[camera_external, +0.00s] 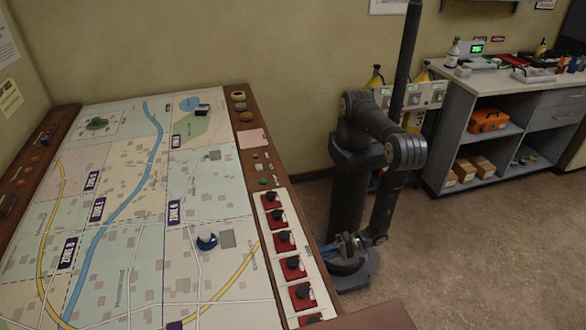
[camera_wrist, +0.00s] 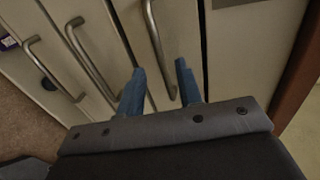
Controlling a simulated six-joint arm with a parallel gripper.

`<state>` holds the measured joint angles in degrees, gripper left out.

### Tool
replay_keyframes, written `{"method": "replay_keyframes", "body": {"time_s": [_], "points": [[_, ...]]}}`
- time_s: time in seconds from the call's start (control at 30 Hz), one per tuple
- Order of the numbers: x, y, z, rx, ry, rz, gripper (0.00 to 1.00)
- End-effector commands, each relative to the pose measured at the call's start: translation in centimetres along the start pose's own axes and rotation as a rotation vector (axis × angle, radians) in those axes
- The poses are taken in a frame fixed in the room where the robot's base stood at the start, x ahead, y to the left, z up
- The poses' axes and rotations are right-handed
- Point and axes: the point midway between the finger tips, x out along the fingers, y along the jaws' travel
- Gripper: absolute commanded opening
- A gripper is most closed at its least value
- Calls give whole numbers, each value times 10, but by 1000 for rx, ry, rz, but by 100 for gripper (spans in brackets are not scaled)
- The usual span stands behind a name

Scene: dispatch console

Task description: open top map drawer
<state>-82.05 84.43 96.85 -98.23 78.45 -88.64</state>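The map drawers show in the wrist view as a row of pale fronts, turned sideways, with curved metal bar handles. The nearest handle (camera_wrist: 157,45) runs down toward the gap between my fingers; I cannot tell whether they touch it. My gripper (camera_wrist: 160,85) has two blue fingers standing apart, with nothing clamped between them. In the external view my gripper (camera_external: 345,245) is low beside the right side of the map table (camera_external: 240,130). The drawer fronts are hidden there. No drawer visibly stands out.
More handles (camera_wrist: 90,60) lie to the left in the wrist view. A brown table edge (camera_wrist: 296,72) is at the right. On the table are red switches (camera_external: 283,240) and a white-blue round piece (camera_external: 206,241). A grey workbench (camera_external: 480,125) stands at the back right, with open floor before it.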

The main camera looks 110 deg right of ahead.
Motion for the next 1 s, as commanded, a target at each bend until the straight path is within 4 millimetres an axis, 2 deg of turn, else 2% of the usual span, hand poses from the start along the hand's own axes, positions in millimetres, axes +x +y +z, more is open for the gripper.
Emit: {"method": "replay_keyframes", "body": {"time_s": [0.1,0.3,0.67,0.83,0.87,1.0], "points": [[18,0,-1,1,3,0,33],[35,0,0,1,1,0,33],[39,0,0,0,-1,0,33],[39,0,0,0,-1,0,3],[39,0,0,0,-1,0,0],[39,0,0,0,-1,0,0]]}}
